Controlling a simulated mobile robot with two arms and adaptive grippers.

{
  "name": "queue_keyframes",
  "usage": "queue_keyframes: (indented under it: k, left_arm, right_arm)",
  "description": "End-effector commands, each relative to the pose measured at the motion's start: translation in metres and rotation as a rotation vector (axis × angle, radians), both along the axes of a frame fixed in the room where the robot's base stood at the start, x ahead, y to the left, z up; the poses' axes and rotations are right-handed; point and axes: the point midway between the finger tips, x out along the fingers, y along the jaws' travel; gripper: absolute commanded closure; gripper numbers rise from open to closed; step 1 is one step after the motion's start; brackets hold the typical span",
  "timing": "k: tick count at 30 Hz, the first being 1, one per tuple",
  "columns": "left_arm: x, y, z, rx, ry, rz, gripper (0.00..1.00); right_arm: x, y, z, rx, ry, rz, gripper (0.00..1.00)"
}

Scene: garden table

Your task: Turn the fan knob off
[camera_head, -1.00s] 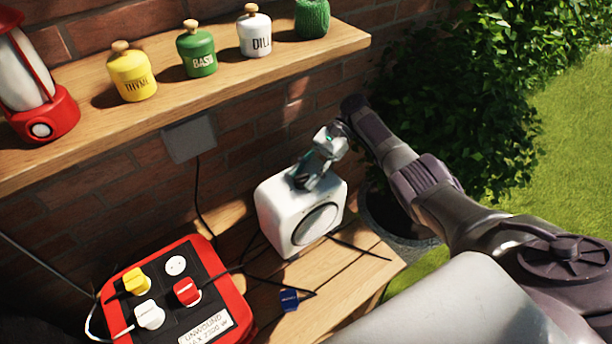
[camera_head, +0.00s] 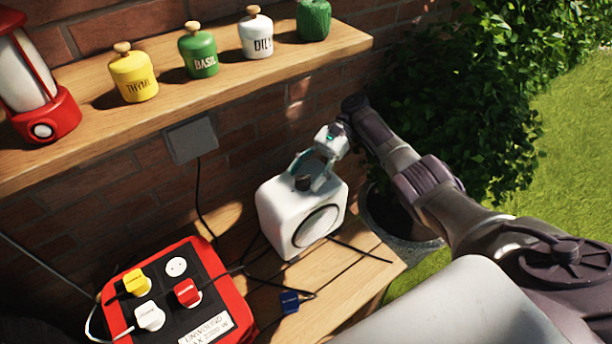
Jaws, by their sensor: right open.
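A white box-shaped fan (camera_head: 283,222) with a round dark-rimmed front stands on the wooden table, right of the picture's middle. A small dark knob (camera_head: 302,183) sits on its top face. My right gripper (camera_head: 308,180) is at the top of the fan, with its fingers apart and pointing down around or beside the knob. I cannot tell whether the fingers touch the knob. My left gripper is not in view.
A red and black power box (camera_head: 245,318) with yellow, white and red plugs stands left of the fan, with cables around it. A blue tag (camera_head: 289,302) lies in front. A wooden shelf (camera_head: 228,87) with jars and a red lantern (camera_head: 42,118) runs above.

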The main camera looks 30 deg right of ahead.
Motion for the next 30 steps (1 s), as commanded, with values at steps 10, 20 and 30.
queue_keyframes:
  k: [10, 20, 30]
  left_arm:
    - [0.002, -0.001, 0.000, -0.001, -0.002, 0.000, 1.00]
    - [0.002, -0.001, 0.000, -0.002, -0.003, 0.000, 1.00]
    - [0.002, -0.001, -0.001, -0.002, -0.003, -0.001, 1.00]
  right_arm:
    - [-0.001, 0.000, 0.063, -0.003, -0.002, 0.004, 0.35]
    - [-0.001, 0.001, 0.092, -0.002, 0.003, 0.003, 0.35]
    - [0.003, -0.003, 0.085, -0.031, -0.005, -0.028, 0.35]
